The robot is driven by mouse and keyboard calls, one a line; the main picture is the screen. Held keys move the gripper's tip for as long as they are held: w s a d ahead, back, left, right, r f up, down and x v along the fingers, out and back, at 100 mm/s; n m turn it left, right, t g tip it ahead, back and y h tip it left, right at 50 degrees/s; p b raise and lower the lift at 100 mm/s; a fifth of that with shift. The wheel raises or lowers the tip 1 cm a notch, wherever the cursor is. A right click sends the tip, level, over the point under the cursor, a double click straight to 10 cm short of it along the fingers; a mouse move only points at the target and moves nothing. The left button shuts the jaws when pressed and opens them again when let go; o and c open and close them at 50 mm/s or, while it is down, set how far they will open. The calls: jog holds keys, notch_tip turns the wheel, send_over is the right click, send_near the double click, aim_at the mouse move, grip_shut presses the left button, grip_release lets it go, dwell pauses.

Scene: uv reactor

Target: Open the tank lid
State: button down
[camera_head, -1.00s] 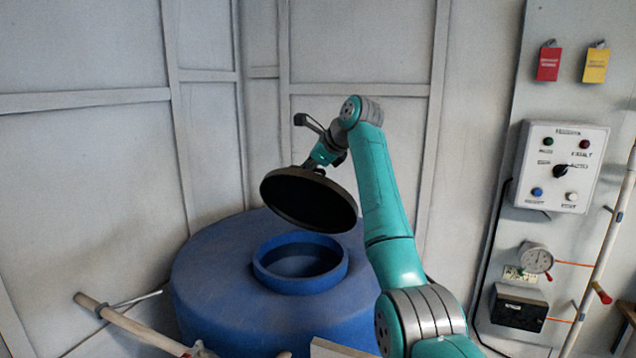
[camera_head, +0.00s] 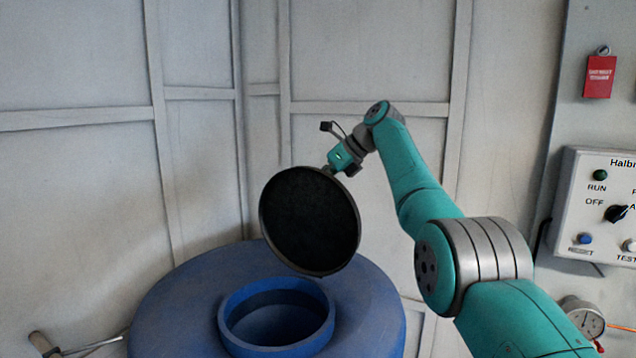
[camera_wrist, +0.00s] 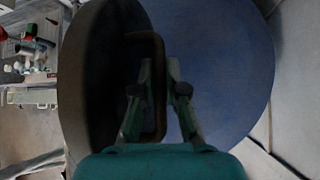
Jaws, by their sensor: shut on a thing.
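The tank (camera_head: 170,300) is a round blue barrel standing by the panelled wall, with a raised blue neck (camera_head: 228,318) around its open mouth. The lid (camera_head: 310,222) is a black disc, tilted steeply, held above and apart from the neck with its dark underside toward the head camera. My gripper (camera_wrist: 160,92) is shut on the lid's handle (camera_wrist: 143,36), a bar loop on the lid's upper face. In the wrist view the lid (camera_wrist: 85,90) fills the left and the blue tank (camera_wrist: 225,60) shows to the right. In the head view my fingertips are hidden behind the lid.
A control box (camera_head: 600,205) with knobs hangs on the right wall panel, with a red tag (camera_head: 600,76) above and a round gauge (camera_head: 582,318) below. A pipe or handle end (camera_head: 45,342) shows at lower left. The wall panels (camera_head: 370,60) stand close behind the tank.

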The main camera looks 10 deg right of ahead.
jog(key=shift+w+d+f, duration=0.1)
jog(key=shift+w, duration=0.05)
dwell(0.3)
jog(key=c, duration=1.5)
grip_release()
jog(key=v, duration=1.2)
jog(key=shift+w, duration=0.1)
